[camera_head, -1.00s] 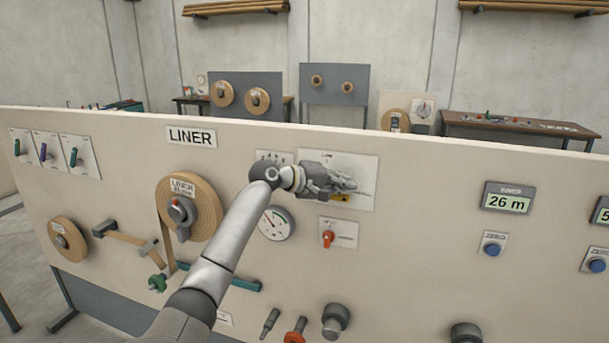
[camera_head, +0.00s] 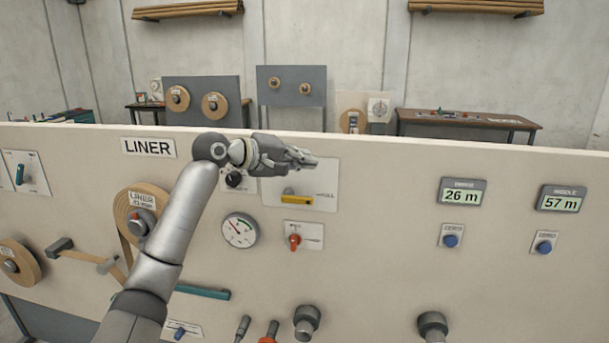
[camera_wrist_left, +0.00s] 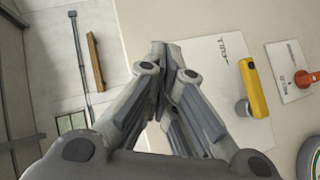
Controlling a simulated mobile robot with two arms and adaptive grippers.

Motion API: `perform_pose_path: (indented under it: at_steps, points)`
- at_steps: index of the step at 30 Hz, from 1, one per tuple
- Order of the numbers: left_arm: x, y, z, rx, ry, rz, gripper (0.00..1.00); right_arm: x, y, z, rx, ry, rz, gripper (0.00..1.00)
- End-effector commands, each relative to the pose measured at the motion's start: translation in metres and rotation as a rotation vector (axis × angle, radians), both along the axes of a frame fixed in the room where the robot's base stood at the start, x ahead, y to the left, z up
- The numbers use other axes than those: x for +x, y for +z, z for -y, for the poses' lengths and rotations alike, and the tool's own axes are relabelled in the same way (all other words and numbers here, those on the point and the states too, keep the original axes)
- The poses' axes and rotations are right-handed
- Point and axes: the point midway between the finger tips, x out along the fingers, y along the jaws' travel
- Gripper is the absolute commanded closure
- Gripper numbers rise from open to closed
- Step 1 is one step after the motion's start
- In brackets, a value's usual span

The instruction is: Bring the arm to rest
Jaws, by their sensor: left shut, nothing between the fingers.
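My left gripper (camera_head: 308,160) is shut and empty. In the head view it is in front of the upper part of the cream panel (camera_head: 380,230), just above a yellow lever (camera_head: 297,200) on a white plate. In the left wrist view my left gripper (camera_wrist_left: 165,50) has its fingertips together, apart from the yellow lever (camera_wrist_left: 254,88) to its right. My left arm reaches up from the bottom left of the head view. My right gripper is in neither view.
An orange knob (camera_head: 294,240) and a round gauge (camera_head: 239,230) sit below the gripper. A LINER roll (camera_head: 143,205) is at the left. Displays reading 26 m (camera_head: 462,196) and 57 m (camera_head: 560,204) are at the right. Several knobs stick out along the bottom.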

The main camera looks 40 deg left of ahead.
Motion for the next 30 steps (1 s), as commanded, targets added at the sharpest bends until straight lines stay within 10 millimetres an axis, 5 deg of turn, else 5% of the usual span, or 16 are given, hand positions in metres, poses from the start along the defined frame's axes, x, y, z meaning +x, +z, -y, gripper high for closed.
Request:
perform_pose_path:
  at_steps: [24, 27, 30]
  points:
    - [-0.011, 0.013, 0.007, 0.0, 0.0, 0.0, 1.0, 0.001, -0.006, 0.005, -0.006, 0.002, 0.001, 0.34]
    - [-0.008, -0.002, 0.012, 0.023, -0.008, -0.022, 1.0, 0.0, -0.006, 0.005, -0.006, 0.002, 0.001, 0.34]
    - [-0.004, -0.042, 0.028, 0.091, -0.035, -0.081, 1.0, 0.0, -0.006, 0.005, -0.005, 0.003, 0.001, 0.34]
